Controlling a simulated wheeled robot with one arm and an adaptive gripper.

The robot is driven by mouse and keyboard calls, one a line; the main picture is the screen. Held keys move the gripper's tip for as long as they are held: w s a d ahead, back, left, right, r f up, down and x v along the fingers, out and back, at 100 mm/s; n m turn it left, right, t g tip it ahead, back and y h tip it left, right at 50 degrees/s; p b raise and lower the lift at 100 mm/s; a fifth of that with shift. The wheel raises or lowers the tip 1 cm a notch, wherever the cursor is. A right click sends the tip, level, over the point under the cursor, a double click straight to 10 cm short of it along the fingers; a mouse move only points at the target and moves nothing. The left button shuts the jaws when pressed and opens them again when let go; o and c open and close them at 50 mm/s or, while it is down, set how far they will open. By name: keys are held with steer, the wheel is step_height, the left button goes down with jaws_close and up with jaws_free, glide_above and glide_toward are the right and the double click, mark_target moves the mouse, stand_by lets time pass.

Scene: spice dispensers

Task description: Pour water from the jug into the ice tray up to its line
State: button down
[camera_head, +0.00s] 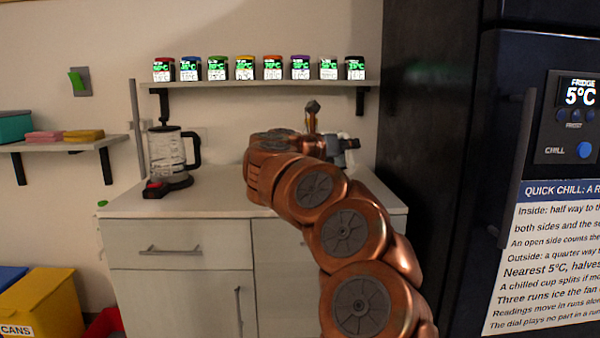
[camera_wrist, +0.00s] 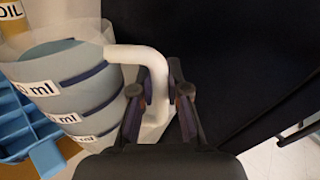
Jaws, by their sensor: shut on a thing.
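The jug (camera_wrist: 78,82) fills the left of the wrist view. It is see-through, with dark bands, white "ml" labels and a bluish fill that appears to stop below the rim. My gripper (camera_wrist: 160,95) is shut on its white handle (camera_wrist: 140,54), one finger on each side. A blue tray with compartments (camera_wrist: 12,128), which looks like the ice tray, shows partly behind the jug at the left edge; its line cannot be made out. In the head view my arm hides the jug and the tray, and the gripper end is mostly covered.
A kettle (camera_head: 168,152) stands on the left of the white counter (camera_head: 222,190). A shelf of spice jars (camera_head: 244,68) hangs above. The dark fridge (camera_head: 437,120) rises at the right. In the wrist view, a yellow item marked "OIL" (camera_wrist: 10,14) is at the top left.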

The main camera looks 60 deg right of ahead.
steer(key=shift+w+r+p, duration=0.1)
steer(key=shift+r+p, duration=0.2)
steer(key=shift+p, duration=0.15)
steer(key=shift+w+d+r+n+p, duration=0.1)
steer(key=shift+w+n+p, duration=0.15)
steer(key=shift+p, duration=0.3)
steer(key=shift+w+d+r+n+p, duration=0.2)
steer(key=shift+n+p, duration=0.15)
steer(key=shift+p, duration=0.55)
